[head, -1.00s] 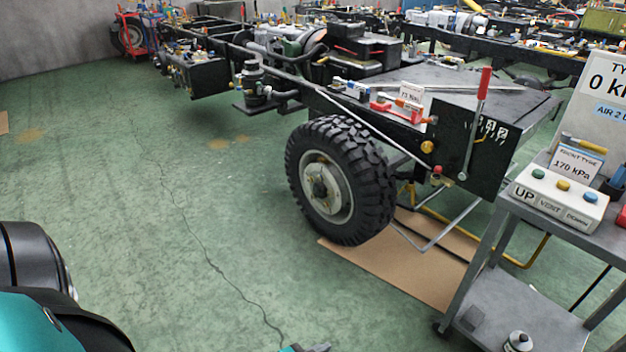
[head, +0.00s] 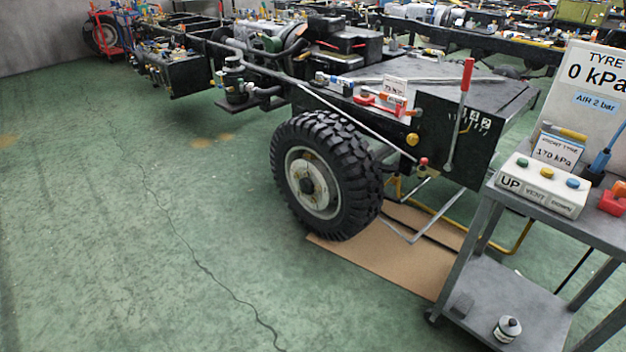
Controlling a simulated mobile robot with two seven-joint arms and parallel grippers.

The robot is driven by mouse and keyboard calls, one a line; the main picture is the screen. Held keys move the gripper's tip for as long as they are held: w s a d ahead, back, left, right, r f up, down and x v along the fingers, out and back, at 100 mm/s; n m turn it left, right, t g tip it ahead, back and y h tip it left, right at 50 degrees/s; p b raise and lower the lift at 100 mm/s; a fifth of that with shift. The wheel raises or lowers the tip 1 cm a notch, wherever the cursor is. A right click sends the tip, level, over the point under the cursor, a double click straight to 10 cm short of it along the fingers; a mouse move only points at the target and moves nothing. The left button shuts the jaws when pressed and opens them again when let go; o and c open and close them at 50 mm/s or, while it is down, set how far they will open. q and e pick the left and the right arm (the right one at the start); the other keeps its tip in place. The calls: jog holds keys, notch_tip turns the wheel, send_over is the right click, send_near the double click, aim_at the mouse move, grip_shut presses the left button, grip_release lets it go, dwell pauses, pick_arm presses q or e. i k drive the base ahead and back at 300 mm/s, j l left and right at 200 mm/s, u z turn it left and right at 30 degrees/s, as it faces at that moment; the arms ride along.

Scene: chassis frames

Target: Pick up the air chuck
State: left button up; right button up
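I cannot make out the air chuck for certain. A blue tool (head: 602,158) stands upright in a dark holder on the top of the grey cart (head: 545,212) at the right, beside the tyre gauge panel (head: 594,85); it may be the chuck, but its shape is too small to tell. A red thing (head: 612,202) sits at the cart's right side, cut by the picture edge. The front tyre (head: 328,178) of the chassis stands left of the cart. Neither of my grippers is in view.
A button box (head: 545,185) and a "170 kPa" card (head: 558,150) stand on the cart top. A small bottle (head: 507,328) is on its lower shelf. A cardboard sheet (head: 385,255) lies under the tyre. The green floor (head: 130,230) at the left is clear.

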aim_at(603, 158)
jog(key=i+l, duration=0.15)
jog(key=l, duration=0.25)
jog(key=i+l+u, duration=0.1)
jog(key=l, duration=0.35)
jog(key=i+l, duration=0.15)
jog(key=l, duration=0.3)
jog(key=i+l+u, duration=0.1)
jog(key=l, duration=0.3)
jog(key=i+l+u, duration=0.1)
jog(key=l, duration=0.35)
jog(key=i, duration=0.05)
